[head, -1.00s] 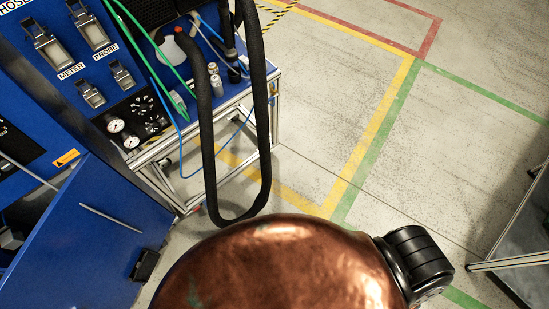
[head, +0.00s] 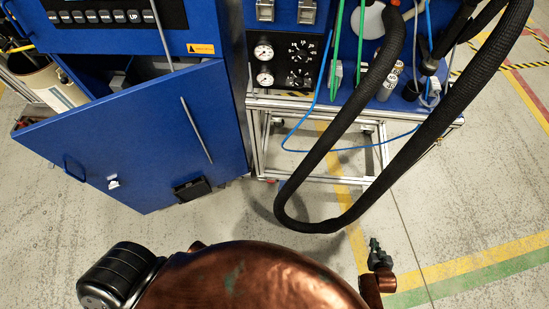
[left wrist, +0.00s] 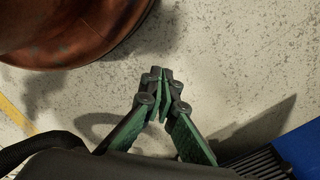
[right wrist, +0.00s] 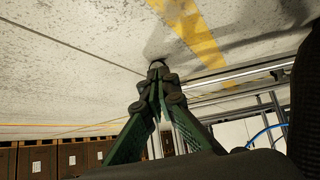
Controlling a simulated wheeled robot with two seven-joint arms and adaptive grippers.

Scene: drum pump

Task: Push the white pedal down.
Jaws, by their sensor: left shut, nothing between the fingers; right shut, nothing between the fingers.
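I cannot make out the white pedal in any view. My right gripper (head: 378,250) shows at the lower right of the head view, above bare floor and nearer to me than the hanging black hose. In the right wrist view its green-and-black fingers (right wrist: 158,70) are together with nothing between them. In the left wrist view my left gripper (left wrist: 156,74) is shut and empty over bare concrete. My left gripper does not show in the head view.
A blue cabinet (head: 225,45) stands ahead with its blue door (head: 130,140) swung open toward me. A thick black hose (head: 320,175) hangs in a loop before an aluminium-framed cart (head: 262,135) with gauges and bottles. The floor (head: 80,225) around is free.

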